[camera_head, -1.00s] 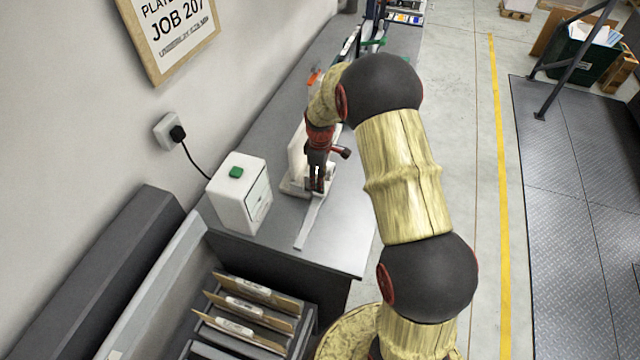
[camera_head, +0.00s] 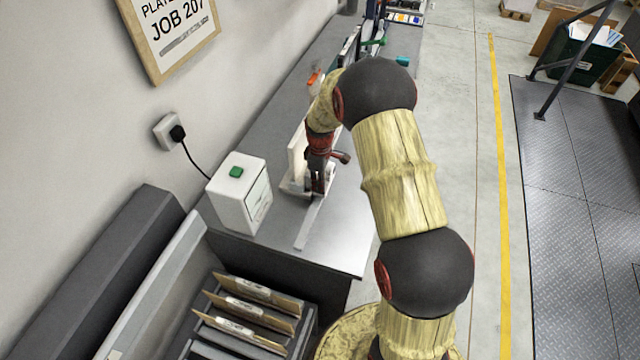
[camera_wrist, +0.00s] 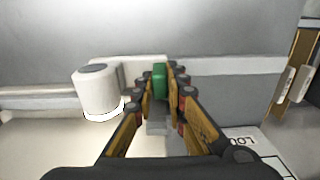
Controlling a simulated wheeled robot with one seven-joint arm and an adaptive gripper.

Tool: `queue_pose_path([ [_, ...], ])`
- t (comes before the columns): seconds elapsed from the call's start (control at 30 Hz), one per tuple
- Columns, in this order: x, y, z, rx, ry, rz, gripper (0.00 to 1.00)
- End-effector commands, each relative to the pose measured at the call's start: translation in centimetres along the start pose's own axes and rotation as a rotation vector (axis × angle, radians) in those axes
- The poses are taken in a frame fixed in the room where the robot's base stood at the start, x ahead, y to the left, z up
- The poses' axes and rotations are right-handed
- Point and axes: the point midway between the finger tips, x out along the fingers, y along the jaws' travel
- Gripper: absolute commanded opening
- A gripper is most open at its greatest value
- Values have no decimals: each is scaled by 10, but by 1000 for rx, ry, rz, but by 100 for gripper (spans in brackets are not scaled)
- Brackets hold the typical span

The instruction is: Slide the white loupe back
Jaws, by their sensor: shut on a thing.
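The white loupe (camera_wrist: 97,90) shows in the wrist view as a short white cylinder with a grey top, standing upright left of my fingers. It sits by a pale carriage with a green tab (camera_wrist: 159,80). My gripper (camera_wrist: 161,82) is shut on this green tab, one finger on each side. In the head view my gripper (camera_head: 317,188) points down over a white base (camera_head: 291,187); the loupe cannot be made out there. A flat pale rail (camera_head: 308,228) runs from the base toward the near edge of the bench; it also shows in the wrist view (camera_wrist: 240,67).
A white box with a green button (camera_head: 238,195) stands left of the rail, near the wall. A rack with several tan plates (camera_head: 255,315) is below the bench's near end. The grey bench top (camera_head: 340,235) is clear right of the rail.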

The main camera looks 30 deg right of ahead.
Motion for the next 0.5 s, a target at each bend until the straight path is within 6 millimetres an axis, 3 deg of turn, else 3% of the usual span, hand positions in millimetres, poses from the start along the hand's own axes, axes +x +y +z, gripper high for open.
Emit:
queue_pose_path([
  [0.5, 0, 0, 0, 0, 0, 1, 0],
])
